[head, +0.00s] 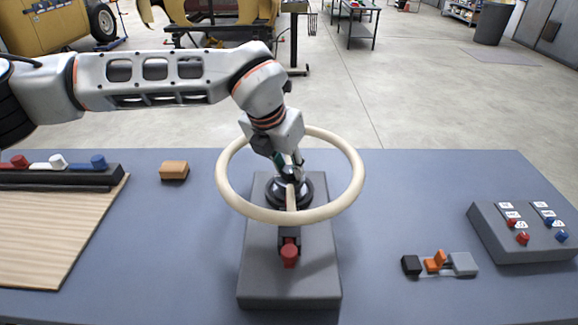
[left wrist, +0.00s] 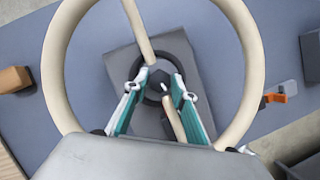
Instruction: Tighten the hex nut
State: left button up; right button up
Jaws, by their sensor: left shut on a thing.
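A cream ring-shaped wheel (head: 353,190) with a spoke sits level above a round black hub (head: 308,192) on a grey base block (head: 290,275). It also shows in the left wrist view (left wrist: 58,80). My left gripper (head: 291,165) reaches down through the ring to its centre. In the left wrist view its two teal-sided fingers (left wrist: 163,80) stand either side of the dark hex nut (left wrist: 158,78) at the hub and are shut on it. The fingers and the spoke partly hide the nut. My right gripper is not in view.
A red knob (head: 289,254) sits on the base's front. An orange-brown block (head: 174,170) lies on the blue table (head: 400,190). A wooden board (head: 50,235) and a switch bar (head: 60,176) are left; a grey button panel (head: 490,235) and an orange-and-black part (head: 435,262) are right.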

pick_arm(q)
jog(key=shift+w+r+m+g+h, duration=0.1)
jog(key=shift+m+g+h, duration=0.25)
jog(key=shift+m, duration=0.8)
jog(key=shift+w+r+m+g+h, duration=0.1)
jog(key=shift+m+g+h, duration=0.2)
jog(key=shift+m, duration=0.85)
jog(key=shift+f, duration=0.1)
jog(key=o, duration=1.1)
jog(key=shift+s, duration=0.1)
jog(key=shift+a, duration=0.1)
jog(key=v, duration=1.2)
